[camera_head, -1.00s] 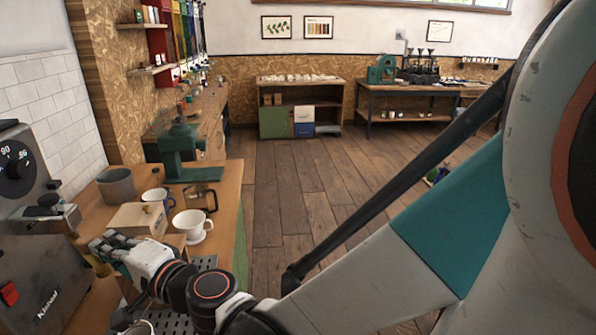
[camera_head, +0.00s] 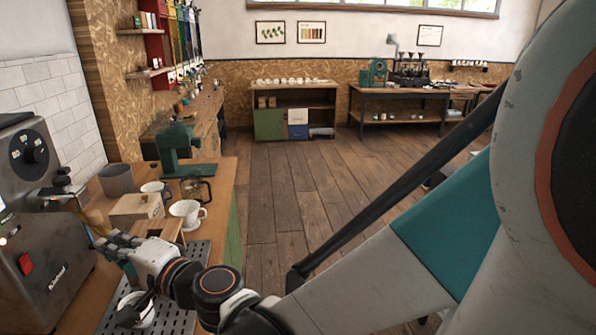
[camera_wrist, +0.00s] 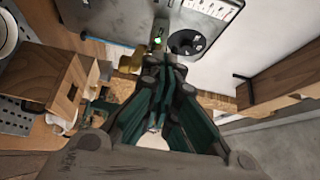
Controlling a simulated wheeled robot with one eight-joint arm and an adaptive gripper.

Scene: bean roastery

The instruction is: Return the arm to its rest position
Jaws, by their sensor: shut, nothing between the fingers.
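My gripper (camera_head: 103,240) is at the lower left in the head view, over the counter in front of the grey espresso machine (camera_head: 45,268). In the wrist view my gripper (camera_wrist: 168,62) has its fingers together with nothing between them. The machine's grey body also shows past the fingertips in the wrist view (camera_wrist: 120,18). My arm stretches across the lower right of the head view. Whether the fingertips touch the machine cannot be told.
A white cup (camera_head: 136,310) sits on the drip grate (camera_head: 180,318). The wooden floor (camera_head: 290,190) is open.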

